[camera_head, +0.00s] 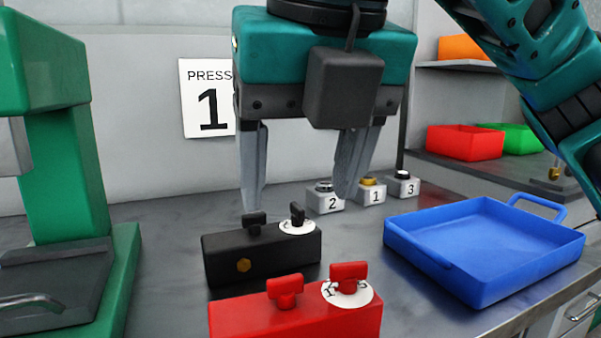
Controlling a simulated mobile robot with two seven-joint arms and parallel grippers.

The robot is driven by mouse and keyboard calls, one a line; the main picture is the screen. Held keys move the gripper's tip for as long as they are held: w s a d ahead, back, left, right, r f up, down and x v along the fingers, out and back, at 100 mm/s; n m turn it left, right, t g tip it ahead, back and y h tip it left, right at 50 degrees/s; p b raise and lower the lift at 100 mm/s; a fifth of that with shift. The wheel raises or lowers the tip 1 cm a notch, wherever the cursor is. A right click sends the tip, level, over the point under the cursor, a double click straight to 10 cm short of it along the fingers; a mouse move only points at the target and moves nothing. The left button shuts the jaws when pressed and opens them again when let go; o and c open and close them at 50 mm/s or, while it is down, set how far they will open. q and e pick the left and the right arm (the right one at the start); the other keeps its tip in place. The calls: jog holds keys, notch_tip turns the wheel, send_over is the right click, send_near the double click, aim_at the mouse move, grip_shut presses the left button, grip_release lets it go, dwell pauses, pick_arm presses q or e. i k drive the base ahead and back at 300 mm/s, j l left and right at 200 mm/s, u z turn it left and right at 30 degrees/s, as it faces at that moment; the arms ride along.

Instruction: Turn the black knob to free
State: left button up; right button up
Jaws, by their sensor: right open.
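A black block (262,258) lies on the metal bench. On its right end a small black knob (297,213) stands on a round white dial (299,228); the dial marks are too small to read. A black T-shaped handle (254,222) stands on the block's left part. My right gripper (298,203) points down over the black block with its fingers wide apart and nothing between them. In the picture its fingertips are on either side of the black knob, at about its height or above; I cannot tell the exact gap. My left gripper is not in view.
A red block (297,318) with a red handle and red dial knob sits in front. Small numbered blocks (325,200) stand behind. A blue tray (484,252) is at right, a green press (68,170) at left. Bare bench lies between the press and black block.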

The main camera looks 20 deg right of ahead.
aim_at(254, 223)
jog(key=k, duration=1)
